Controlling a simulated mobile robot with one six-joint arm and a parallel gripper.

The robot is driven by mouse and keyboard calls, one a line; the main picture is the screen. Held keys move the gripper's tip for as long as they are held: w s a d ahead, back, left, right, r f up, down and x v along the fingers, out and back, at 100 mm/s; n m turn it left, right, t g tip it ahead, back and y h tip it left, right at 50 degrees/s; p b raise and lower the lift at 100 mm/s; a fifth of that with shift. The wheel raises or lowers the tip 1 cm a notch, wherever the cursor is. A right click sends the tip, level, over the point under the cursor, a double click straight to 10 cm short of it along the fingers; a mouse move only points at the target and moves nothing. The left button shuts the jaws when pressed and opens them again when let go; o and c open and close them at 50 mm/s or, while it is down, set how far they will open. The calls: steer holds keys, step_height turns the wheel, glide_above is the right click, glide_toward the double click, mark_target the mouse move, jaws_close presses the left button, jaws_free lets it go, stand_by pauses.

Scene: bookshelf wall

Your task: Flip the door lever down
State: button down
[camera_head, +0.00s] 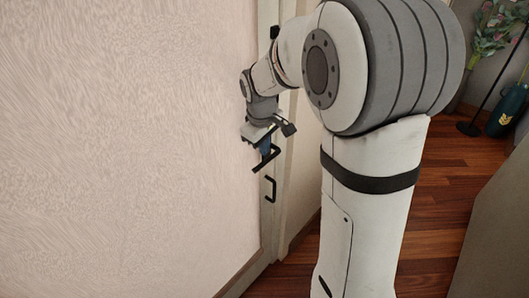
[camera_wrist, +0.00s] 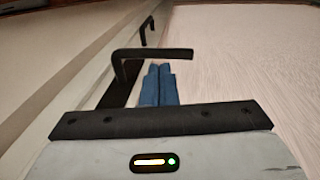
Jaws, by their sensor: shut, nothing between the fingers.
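A black door lever (camera_wrist: 155,54) crosses the middle of the wrist view, with its dark mount running down to the left. In the head view the lever (camera_head: 268,160) stands out from the door edge, partly hidden by my gripper. My gripper (camera_wrist: 159,68) has its blue fingers together with nothing between them. The fingertips appear close to the lever's bar, just below it in the wrist picture; I cannot tell whether they touch. In the head view my gripper (camera_head: 265,147) is above the lever.
A second black handle (camera_head: 271,188) sits below the lever; it also shows farther off in the wrist view (camera_wrist: 147,28). The pale door or wall panel (camera_head: 120,150) fills the left. Wooden floor (camera_head: 440,200) lies to the right, with a plant (camera_head: 492,28) at the back.

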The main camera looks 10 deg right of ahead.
mark_target(265, 160)
steer(key=shift+w+d+f, duration=0.1)
steer(key=shift+w+f, duration=0.05)
steer(key=shift+f, duration=0.75)
steer(key=shift+w+d+f, duration=0.1)
steer(key=shift+w+f, duration=0.05)
steer(key=shift+f, duration=0.75)
